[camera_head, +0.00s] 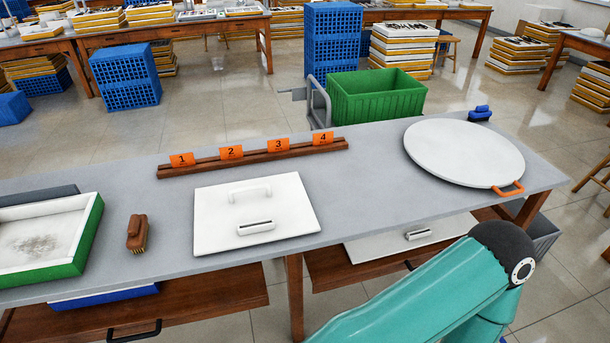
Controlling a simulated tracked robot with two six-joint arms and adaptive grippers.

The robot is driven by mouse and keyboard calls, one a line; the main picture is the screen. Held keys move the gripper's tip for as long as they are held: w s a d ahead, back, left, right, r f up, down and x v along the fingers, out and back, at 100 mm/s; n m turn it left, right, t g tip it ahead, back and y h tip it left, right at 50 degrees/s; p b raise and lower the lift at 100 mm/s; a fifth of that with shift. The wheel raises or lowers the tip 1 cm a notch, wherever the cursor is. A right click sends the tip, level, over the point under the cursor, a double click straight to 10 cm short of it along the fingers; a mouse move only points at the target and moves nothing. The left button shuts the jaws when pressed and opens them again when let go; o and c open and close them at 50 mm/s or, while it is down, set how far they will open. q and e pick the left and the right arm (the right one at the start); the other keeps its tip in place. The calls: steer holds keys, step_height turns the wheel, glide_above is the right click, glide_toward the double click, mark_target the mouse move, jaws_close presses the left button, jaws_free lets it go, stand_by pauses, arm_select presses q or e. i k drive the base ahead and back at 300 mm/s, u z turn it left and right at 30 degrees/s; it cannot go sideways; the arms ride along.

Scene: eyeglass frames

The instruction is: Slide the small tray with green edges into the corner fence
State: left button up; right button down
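The small tray with green edges (88,238) lies at the left end of the grey table, cut off by the picture's left edge. Its inside is white with a greyish dusty patch near the middle. A dark grey raised strip (40,195) runs along the table behind the tray; I cannot tell if it is the corner fence or if the tray touches it. A teal arm of mine comes in from the bottom right, with its dark joint over the table's front right. Neither gripper is in view.
A brown brush (137,233) lies right of the tray. A white lidded panel (290,220) lies mid-table, with a wooden rail (215,163) bearing numbered orange tags behind it. A round white board (463,150) and a blue brush (480,114) are at right.

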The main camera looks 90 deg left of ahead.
mark_target(44, 241)
steer(key=z, duration=0.7)
steer(key=i, duration=0.2)
steer(key=u, duration=2.5)
steer(key=i, duration=0.2)
steer(key=u, duration=1.9)
steer(key=i, duration=0.2)
steer(key=u, duration=1.3)
steer(key=k, duration=0.35)
steer(key=u, duration=0.6)
steer(key=i, duration=1.4)
steer(key=z, duration=0.5)
